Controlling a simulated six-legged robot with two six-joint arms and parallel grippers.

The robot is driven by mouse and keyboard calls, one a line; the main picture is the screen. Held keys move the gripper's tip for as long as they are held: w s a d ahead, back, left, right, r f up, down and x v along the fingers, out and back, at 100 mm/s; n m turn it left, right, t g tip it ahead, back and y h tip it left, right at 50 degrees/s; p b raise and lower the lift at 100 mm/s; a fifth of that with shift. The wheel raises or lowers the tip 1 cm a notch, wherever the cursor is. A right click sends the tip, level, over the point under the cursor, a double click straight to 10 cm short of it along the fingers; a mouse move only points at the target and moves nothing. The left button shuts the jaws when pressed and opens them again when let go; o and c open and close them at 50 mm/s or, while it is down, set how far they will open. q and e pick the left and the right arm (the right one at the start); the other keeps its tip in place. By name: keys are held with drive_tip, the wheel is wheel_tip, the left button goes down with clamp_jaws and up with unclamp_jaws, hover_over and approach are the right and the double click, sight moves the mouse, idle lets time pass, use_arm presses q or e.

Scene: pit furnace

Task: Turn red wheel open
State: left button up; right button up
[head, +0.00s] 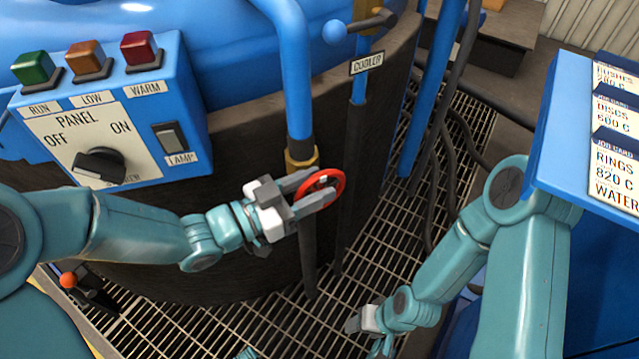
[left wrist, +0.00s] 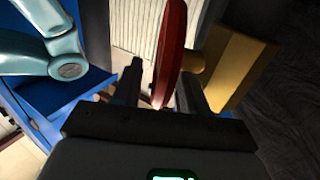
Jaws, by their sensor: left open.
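The red wheel (head: 322,188) sits at the brass fitting (head: 300,160) on the blue vertical pipe in the head view. My left gripper (head: 318,190) is at the wheel, its two fingers on either side of the rim. In the left wrist view the wheel (left wrist: 168,50) stands edge-on between my two open fingers (left wrist: 158,92), with the brass body (left wrist: 240,65) to its right. Whether a finger touches the wheel I cannot tell. My right gripper (head: 362,322) hangs low over the grating, far from the wheel; its jaws are too small to read.
A blue control panel (head: 190,118) with lamps and a knob stands at left. A COOLER valve with a blue-tipped lever (head: 335,33) is above the wheel. Dark hoses and blue pipes stand to the right.

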use_arm(q)
drive_tip(key=shift+w+d, duration=0.35)
drive_tip(key=shift+d, duration=0.3)
